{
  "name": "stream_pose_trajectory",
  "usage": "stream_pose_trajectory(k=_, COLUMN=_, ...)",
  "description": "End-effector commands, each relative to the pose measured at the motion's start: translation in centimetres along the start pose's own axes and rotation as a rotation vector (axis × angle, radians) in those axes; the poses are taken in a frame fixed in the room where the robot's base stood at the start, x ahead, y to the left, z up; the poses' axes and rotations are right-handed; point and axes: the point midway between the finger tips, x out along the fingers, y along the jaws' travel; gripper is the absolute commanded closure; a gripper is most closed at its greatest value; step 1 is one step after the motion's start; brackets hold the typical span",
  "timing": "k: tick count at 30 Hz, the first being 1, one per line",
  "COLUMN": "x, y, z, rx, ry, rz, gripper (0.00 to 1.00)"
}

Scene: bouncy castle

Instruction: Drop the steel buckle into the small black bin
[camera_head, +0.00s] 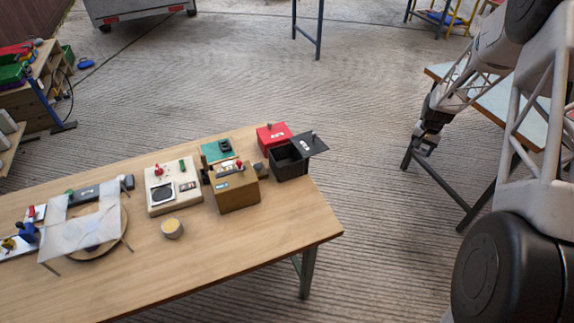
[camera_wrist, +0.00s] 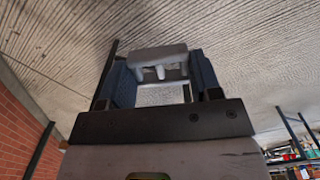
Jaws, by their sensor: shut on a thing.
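The steel buckle (camera_wrist: 157,53) is a grey metal frame with short prongs. It sits between the two dark fingers of my gripper (camera_wrist: 163,78) in the wrist view, and the gripper is shut on it. In the head view my gripper (camera_head: 422,150) hangs at the right, over the floor beside the bench and well to the right of the bin; the buckle is too small to make out there. The small black bin (camera_head: 290,170) stands at the bench's far right corner. Its black lid (camera_head: 311,143) is open and tilted to the right.
A red box (camera_head: 272,136) stands right behind the bin. A second, light-topped table (camera_head: 486,97) stands behind my arm. Open floor separates gripper and bench.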

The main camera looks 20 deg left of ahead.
Motion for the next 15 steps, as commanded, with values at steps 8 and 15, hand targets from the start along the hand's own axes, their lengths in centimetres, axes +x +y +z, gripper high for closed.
stream_pose_trajectory(k=8, x=-6.6, y=-7.0, z=2.0, rx=0.009, ry=0.001, rz=0.000, gripper=0.67)
stream_pose_trajectory(k=15, x=-8.7, y=-13.0, z=5.8, rx=-0.022, ry=0.000, rz=0.000, gripper=0.67)
